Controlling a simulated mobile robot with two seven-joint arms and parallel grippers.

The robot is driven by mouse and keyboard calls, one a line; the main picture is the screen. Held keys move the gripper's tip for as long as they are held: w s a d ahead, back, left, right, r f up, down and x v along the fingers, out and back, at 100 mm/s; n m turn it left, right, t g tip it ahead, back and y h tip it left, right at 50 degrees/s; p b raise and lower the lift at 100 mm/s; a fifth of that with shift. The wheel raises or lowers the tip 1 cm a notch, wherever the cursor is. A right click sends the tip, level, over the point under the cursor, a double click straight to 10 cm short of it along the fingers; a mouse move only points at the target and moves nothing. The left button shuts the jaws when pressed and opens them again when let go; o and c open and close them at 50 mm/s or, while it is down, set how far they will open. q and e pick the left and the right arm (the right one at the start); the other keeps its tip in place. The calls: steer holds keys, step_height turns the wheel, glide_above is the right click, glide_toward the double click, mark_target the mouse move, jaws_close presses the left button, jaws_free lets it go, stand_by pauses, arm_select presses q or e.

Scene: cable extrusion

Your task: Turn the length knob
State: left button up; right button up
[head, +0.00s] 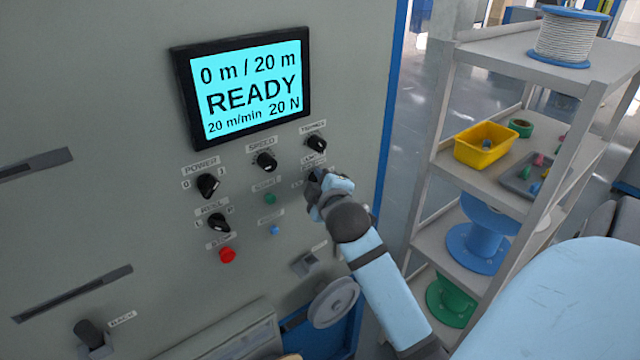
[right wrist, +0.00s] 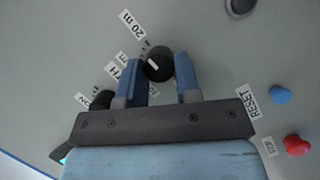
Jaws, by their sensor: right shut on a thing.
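The length knob (right wrist: 157,64) is a round black knob with a white pointer line, on the grey machine panel (head: 120,130). In the right wrist view it sits between the blue fingertips of my right gripper (right wrist: 160,74), which is shut on it. A label "20 m" (right wrist: 133,24) is beside it. In the head view my right gripper (head: 318,182) reaches the panel below the tension knob (head: 316,144) and mostly hides the length knob. The screen (head: 251,84) reads "0 m / 20 m", "READY", "20 m/min", "20 N". My left gripper is not in view.
Near my gripper are the speed knob (head: 266,162), power knob (head: 207,185), a green button (head: 270,199), a blue reset button (head: 275,230) and a red stop button (head: 227,255). A shelf (head: 440,150) with spools and a yellow bin (head: 486,145) stands right.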

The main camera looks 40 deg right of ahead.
stand_by(0.5)
steer(key=o, duration=0.9)
